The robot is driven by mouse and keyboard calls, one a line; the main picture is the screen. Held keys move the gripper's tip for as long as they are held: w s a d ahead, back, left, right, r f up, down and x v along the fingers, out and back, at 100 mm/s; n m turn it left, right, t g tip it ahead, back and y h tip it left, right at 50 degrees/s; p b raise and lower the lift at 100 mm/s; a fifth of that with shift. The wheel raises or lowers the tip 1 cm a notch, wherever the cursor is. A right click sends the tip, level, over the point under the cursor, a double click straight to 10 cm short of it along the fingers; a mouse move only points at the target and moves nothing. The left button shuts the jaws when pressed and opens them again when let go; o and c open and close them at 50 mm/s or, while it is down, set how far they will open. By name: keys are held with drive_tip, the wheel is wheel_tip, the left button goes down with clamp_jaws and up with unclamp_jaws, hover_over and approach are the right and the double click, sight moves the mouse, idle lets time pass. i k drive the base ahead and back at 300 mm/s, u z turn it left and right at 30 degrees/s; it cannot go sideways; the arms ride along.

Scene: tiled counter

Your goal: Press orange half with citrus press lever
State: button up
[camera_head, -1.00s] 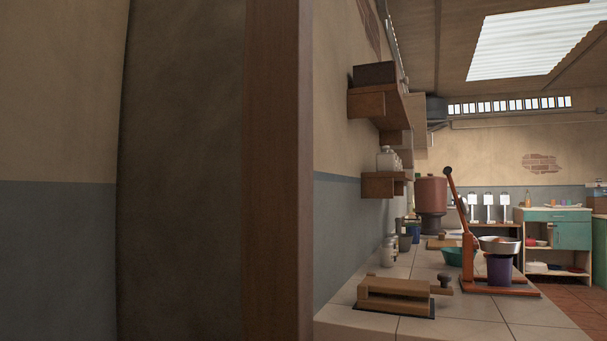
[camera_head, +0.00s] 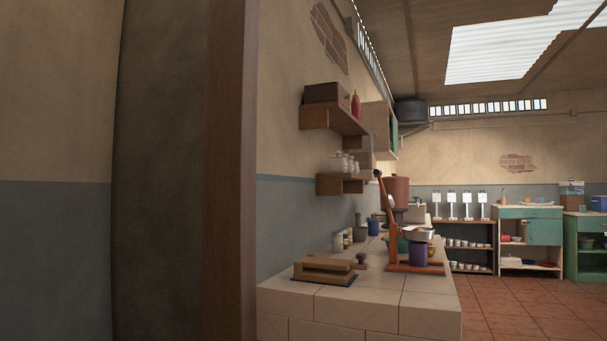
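The orange citrus press (camera_head: 393,240) stands on the tiled counter (camera_head: 330,306), right of the picture's middle. Its lever (camera_head: 380,188) is raised and leans up to the left, with a dark knob at the top. A metal bowl (camera_head: 418,235) sits at the front of the press, above a purple cup (camera_head: 418,254). Something small and pale orange shows at the bowl's rim, but I cannot tell whether it is an orange half. My gripper is not in view.
A wooden press with a dark knob (camera_head: 325,270) lies near the counter's front. Jars (camera_head: 340,240) stand along the wall. A wooden post (camera_head: 230,170) and wall fill the left. Shelves (camera_head: 335,120) jut out above the counter. Red tiled floor (camera_head: 520,305) is open on the right.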

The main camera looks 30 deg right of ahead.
sight(389, 202)
drive_tip(key=z, duration=1.3)
